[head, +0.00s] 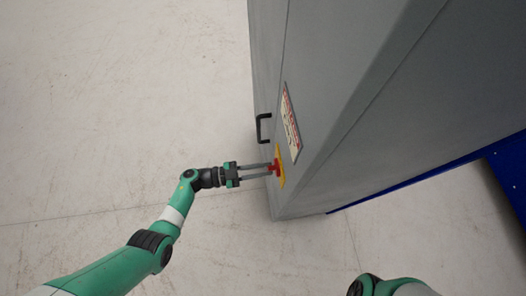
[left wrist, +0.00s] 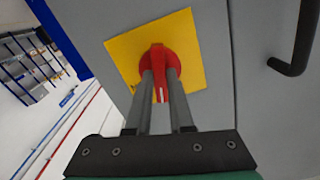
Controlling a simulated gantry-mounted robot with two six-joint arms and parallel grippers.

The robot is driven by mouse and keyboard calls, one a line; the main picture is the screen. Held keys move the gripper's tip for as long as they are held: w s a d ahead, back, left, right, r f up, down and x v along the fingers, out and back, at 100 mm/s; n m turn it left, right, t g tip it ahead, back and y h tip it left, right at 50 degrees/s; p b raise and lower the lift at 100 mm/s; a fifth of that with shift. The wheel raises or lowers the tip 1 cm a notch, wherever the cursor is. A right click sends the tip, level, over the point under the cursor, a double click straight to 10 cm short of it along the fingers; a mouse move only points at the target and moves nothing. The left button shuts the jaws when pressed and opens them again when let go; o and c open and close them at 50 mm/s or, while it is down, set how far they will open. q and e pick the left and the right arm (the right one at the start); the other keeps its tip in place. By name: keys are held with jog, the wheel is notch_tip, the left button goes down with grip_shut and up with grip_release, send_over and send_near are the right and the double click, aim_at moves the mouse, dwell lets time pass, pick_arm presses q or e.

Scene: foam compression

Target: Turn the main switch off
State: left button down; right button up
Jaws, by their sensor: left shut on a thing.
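The main switch is a red rotary knob (left wrist: 160,62) on a yellow square plate (left wrist: 122,50), fixed to the side of a grey cabinet (head: 385,60). In the head view the knob (head: 275,167) and the edge of the yellow plate (head: 281,170) show near the cabinet's lower corner. My left gripper (head: 268,170) reaches it from the left, and it also shows in the left wrist view (left wrist: 160,80). Its two fingers are shut on the knob's grip. A white mark on the grip shows between the fingers. Only part of my right arm shows at the bottom; its gripper is out of view.
A black handle (head: 262,129) sticks out of the cabinet near the switch, and a warning label (head: 291,122) sits beside it. A blue base edge (head: 410,175) runs along the cabinet's bottom. The pale floor (head: 120,100) to the left is clear.

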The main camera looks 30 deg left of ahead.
pick_arm(q)
jog(key=shift+n+p, duration=0.5)
jog(key=shift+n, duration=1.1)
jog(key=c, duration=0.8)
grip_release()
jog(key=v, duration=1.1)
jog(key=shift+s+a, duration=0.2)
jog(key=shift+a, duration=0.05)
